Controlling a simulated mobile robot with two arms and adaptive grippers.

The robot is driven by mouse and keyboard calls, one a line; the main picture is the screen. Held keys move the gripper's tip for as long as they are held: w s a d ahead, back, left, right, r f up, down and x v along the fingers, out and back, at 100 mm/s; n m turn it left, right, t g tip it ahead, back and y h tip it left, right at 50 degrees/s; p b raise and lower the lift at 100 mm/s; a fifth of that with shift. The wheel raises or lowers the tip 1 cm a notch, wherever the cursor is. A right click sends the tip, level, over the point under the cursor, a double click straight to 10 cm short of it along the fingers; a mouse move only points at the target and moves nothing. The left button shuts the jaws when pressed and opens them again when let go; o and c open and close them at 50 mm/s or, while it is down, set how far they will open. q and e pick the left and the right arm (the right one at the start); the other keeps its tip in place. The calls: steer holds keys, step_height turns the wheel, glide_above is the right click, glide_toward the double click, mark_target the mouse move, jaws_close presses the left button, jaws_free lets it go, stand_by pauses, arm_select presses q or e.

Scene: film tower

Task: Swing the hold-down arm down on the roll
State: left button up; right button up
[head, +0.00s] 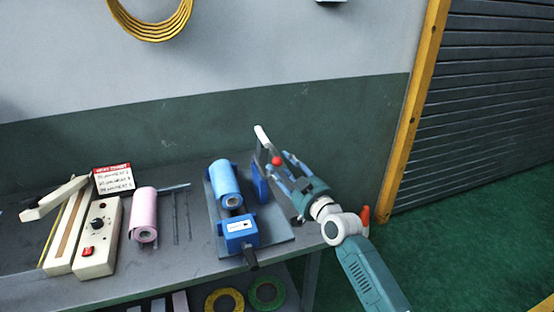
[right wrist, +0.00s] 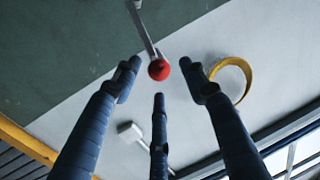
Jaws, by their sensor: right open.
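The blue roll (head: 225,182) lies on its stand, behind a blue box with a white label (head: 239,231). The hold-down arm (head: 262,155) is raised at the stand's right side, with a white bar (head: 262,135) at its upper end and a red ball knob (head: 277,160). My right gripper (head: 280,170) is open at the knob. In the right wrist view the red knob (right wrist: 159,69) shows between the spread fingertips of the gripper (right wrist: 160,80); I cannot tell whether they touch it. My left gripper is not in view.
A pink roll (head: 144,213), thin rods (head: 182,218) and a cream sealer-like device (head: 97,237) stand left on the grey table (head: 190,266). A red-headed sign (head: 114,178) stands behind them. A wall is behind the table. Tape rings (head: 224,301) lie below.

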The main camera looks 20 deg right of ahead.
mark_target(280, 164)
steer(key=shift+w+a, duration=0.2)
steer(key=shift+w, duration=0.8)
steer(key=shift+w+a, duration=0.2)
steer(key=shift+w, duration=0.8)
jaws_close()
